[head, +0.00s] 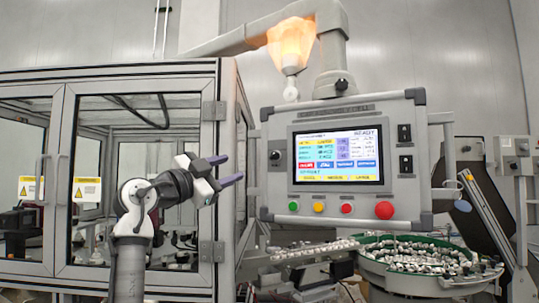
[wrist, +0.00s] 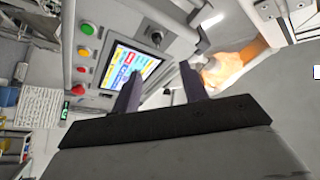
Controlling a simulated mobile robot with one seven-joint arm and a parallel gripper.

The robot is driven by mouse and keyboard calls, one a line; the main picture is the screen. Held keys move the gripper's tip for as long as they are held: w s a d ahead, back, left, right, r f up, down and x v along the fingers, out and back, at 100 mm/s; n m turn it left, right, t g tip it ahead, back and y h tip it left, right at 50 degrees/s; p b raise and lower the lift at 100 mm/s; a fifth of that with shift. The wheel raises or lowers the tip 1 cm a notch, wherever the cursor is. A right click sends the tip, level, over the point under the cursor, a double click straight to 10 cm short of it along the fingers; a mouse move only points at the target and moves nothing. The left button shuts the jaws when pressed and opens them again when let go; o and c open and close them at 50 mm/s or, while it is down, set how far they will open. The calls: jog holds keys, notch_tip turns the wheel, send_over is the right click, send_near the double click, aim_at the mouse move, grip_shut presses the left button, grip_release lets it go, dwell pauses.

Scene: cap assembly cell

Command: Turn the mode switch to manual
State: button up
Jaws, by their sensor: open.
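The control panel (head: 440,205) hangs to the right of my gripper, with a lit screen (head: 338,158). A small black knob (head: 275,155) sits left of the screen; it looks like a rotary switch, but its label and setting are too small to read. It also shows in the wrist view (wrist: 157,38), above the screen, beyond the fingers. Two more black switches (head: 404,132) (head: 406,165) sit right of the screen. My gripper (head: 226,169) is open and empty, left of the panel and apart from it. Its fingers (wrist: 160,72) point toward the panel in the wrist view.
Green, yellow and red buttons (head: 347,208) and a large red button (head: 384,210) line the panel's bottom. A glazed machine enclosure (head: 215,130) stands behind my arm. A bowl of caps (head: 415,285) is below right. A lit lamp (head: 291,45) is above.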

aim_at(272, 156)
jog(key=p+x, duration=0.3)
jog(key=x, duration=0.3)
jog(key=p+x, duration=0.3)
jog(key=x, duration=0.4)
jog(key=shift+s+d, duration=0.1)
jog(key=shift+d, duration=0.3)
jog(key=shift+w+d, duration=0.25)
jog(key=shift+w, duration=0.1)
jog(key=shift+f, duration=0.1)
grip_shut()
